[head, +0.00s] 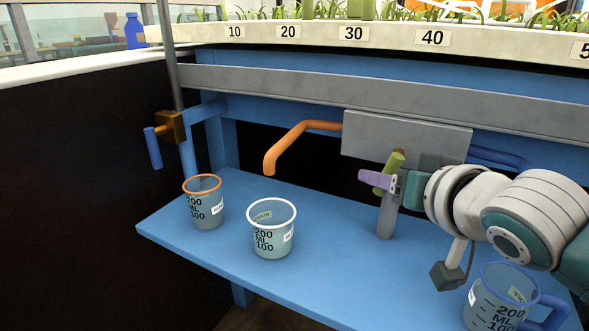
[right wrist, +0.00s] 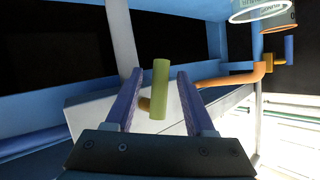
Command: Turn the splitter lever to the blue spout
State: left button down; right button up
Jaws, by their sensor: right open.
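The splitter is a grey box (head: 405,137) under the flume. An orange spout (head: 290,140) bends out on its left and a blue spout (head: 498,157) on its right. The olive-green lever (head: 394,163) is in front of the box, its top leaning slightly right in the head view. My right gripper (head: 378,181) is open at the lever. In the right wrist view, the green lever (right wrist: 160,90) stands between its two purple fingers (right wrist: 160,108), with gaps on both sides. The orange spout (right wrist: 235,79) also shows there. My left gripper is not in view.
On the blue shelf (head: 335,215) stand an orange-rimmed cup (head: 205,209), a white-rimmed cup (head: 271,238) and, at the right, a blue-rimmed jug (head: 492,312). A grey upright pipe (head: 386,218) is below the lever. A blue-handled valve (head: 153,148) is at left.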

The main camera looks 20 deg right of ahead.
jog(key=shift+w+f, duration=0.1)
jog(key=shift+w, duration=0.2)
grip_shut()
dwell(0.5)
